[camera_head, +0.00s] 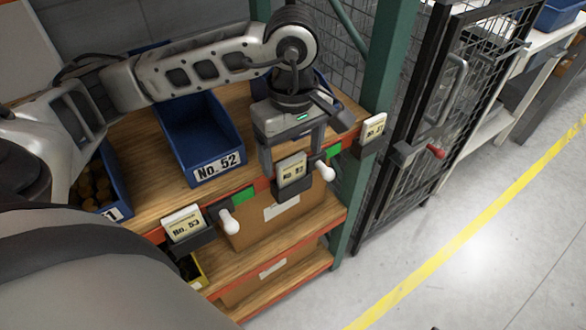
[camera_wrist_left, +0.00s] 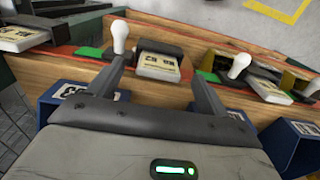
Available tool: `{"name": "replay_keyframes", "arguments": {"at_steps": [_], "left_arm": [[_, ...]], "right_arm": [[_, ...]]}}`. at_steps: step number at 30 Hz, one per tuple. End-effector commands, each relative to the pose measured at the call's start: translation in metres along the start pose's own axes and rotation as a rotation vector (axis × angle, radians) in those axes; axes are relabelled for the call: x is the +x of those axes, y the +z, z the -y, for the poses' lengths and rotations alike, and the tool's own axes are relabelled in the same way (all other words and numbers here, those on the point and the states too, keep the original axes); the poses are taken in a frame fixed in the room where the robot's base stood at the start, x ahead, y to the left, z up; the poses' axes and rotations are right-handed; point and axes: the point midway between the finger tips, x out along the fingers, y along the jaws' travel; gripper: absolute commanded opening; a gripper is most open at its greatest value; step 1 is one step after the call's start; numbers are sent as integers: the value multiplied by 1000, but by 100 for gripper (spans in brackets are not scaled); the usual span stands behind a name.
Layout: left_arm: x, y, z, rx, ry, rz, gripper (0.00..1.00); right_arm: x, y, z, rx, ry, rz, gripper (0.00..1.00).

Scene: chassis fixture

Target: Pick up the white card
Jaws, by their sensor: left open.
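A white card (camera_head: 291,169) with dark print stands in a dark holder on the shelf's front edge. It also shows in the left wrist view (camera_wrist_left: 158,66). My left gripper (camera_head: 292,168) is open, its fingers pointing down on either side of this card, with a gap visible in the wrist view. Whether a finger touches the card, I cannot tell. Two similar white cards stand in holders: one (camera_head: 183,222) at the left marked No. 53 and one (camera_head: 374,127) at the right. My right gripper is not in view.
A blue bin (camera_head: 215,166) marked No. 52 stands on the wooden shelf (camera_head: 150,195). White knobs (camera_head: 229,222) (camera_head: 324,170) stick out near the holders. A green post (camera_head: 388,70) and a black mesh gate (camera_head: 425,125) stand at the right. The floor beyond is clear.

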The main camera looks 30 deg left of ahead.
Motion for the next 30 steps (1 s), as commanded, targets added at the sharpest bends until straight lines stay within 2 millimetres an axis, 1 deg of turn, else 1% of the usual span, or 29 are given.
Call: {"name": "replay_keyframes", "arguments": {"at_steps": [1,3,6,13,14,15,17,18,19,30], "left_arm": [[8,-1,2,-1,-6,1,78],[18,-1,1,-1,-4,1,78],[25,-1,0,-1,-1,0,78],[27,0,0,0,1,0,78],[27,0,0,0,1,0,75],[27,0,0,0,1,1,64],[27,0,0,0,1,1,48],[27,0,0,0,1,1,36],[27,0,0,0,1,1,31],[24,0,0,0,1,1,30]], "right_arm": [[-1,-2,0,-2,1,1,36],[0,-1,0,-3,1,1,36],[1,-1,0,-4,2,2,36],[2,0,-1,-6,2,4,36],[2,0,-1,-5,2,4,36],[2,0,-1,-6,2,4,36],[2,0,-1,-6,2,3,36],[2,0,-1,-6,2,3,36],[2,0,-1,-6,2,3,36],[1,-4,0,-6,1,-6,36]]}}
